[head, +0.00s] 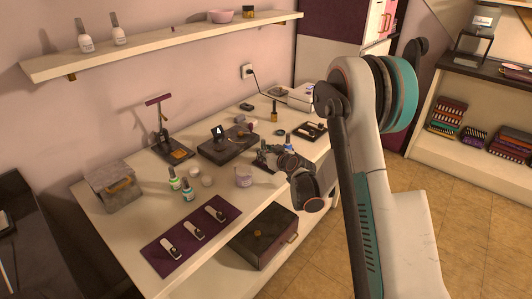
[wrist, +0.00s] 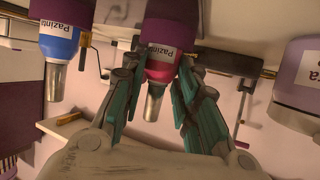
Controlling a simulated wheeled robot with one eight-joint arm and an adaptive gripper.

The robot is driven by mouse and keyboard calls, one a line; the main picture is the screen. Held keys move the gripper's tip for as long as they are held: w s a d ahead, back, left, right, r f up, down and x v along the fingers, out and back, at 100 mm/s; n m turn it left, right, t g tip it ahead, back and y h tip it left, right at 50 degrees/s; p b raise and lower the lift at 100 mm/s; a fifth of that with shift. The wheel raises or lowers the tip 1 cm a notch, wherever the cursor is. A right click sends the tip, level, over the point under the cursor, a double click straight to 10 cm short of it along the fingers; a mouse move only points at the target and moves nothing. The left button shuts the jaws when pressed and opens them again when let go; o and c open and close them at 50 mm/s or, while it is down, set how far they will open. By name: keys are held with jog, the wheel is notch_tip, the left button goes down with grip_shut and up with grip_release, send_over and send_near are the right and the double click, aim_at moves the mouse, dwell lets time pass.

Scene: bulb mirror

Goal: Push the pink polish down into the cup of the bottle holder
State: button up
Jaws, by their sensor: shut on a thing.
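In the wrist view the pink polish (wrist: 160,70) stands between the two teal fingers of my gripper (wrist: 158,98). In the head view my gripper (head: 280,160) is low over the right part of the table and hides the pink polish.
A wall shelf (head: 180,42) runs above.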

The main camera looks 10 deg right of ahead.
jog(key=shift+r, duration=0.15)
jog(key=shift+r+p, duration=0.45)
jog(key=shift+r, duration=0.3)
jog(key=shift+b, duration=0.45)
dwell(1.3)
jog(key=shift+f, duration=0.95)
jog(key=o, duration=1.2)
jog(key=shift+s+r, duration=0.1)
jog(key=shift+s, duration=0.05)
jog(key=v, duration=1.1)
jog(key=shift+s+d+r, duration=0.1)
jog(key=shift+s+d, duration=0.05)
jog(key=shift+s, duration=0.2)
